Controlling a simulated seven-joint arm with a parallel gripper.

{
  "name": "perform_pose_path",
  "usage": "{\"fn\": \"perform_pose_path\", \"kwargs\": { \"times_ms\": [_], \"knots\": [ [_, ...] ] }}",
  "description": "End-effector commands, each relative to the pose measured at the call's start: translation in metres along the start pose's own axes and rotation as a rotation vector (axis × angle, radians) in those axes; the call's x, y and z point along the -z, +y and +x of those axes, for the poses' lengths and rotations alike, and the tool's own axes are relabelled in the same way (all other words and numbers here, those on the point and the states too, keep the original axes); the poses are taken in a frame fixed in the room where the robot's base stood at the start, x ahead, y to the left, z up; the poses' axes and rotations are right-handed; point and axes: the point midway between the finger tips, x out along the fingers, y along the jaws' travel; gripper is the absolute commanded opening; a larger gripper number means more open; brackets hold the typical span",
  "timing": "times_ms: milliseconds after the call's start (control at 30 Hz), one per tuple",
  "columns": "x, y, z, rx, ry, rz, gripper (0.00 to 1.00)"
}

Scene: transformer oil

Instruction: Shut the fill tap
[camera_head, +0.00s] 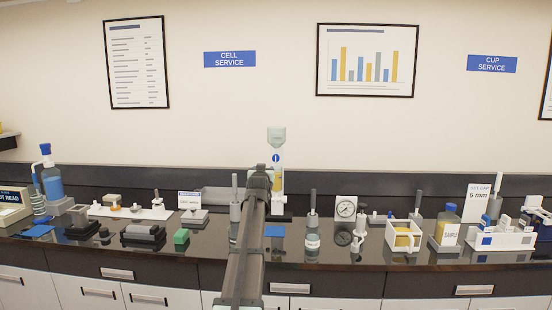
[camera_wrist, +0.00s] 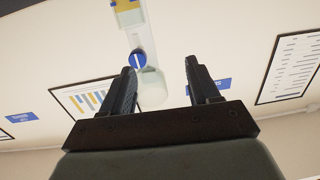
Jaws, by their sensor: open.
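The fill tap (camera_head: 276,158) is a round blue knob with a white bar. It sits on the upright clear column (camera_head: 277,181), between the pale vessel (camera_head: 277,138) on top and yellow liquid below. The bar looks near upright in the head view. In the wrist view the tap (camera_wrist: 138,58) shows beyond my fingers, close to the left fingertip in the picture. My gripper (camera_wrist: 160,66) is open, with nothing between its fingers. In the head view my arm rises in front of the column's lower part and hides some of it.
A cup holder with yellow liquid (camera_head: 403,236), a sample bottle (camera_head: 447,227) and a dial gauge (camera_head: 346,208) stand to the right on the dark counter (camera_head: 300,252). A blue-capped wash bottle (camera_head: 51,180) stands far left. The space above the counter items is clear.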

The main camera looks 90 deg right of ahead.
Motion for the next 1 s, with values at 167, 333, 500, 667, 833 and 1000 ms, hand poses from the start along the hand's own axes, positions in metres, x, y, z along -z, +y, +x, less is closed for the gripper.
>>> {"fn": "perform_pose_path", "kwargs": {
  "times_ms": [167, 333, 500, 667, 833, 1000],
  "knots": [
    [0.021, 0.037, 0.002, -0.039, 0.038, 0.001, 0.61],
    [0.025, 0.043, 0.006, -0.045, 0.045, 0.001, 0.61],
    [0.025, 0.043, 0.021, -0.045, 0.044, 0.001, 0.61],
    [0.026, 0.043, 0.043, -0.044, 0.043, 0.001, 0.61],
    [0.028, 0.045, 0.073, -0.044, 0.043, 0.001, 0.61],
    [0.029, 0.046, 0.103, -0.044, 0.043, 0.001, 0.61]
  ]
}}
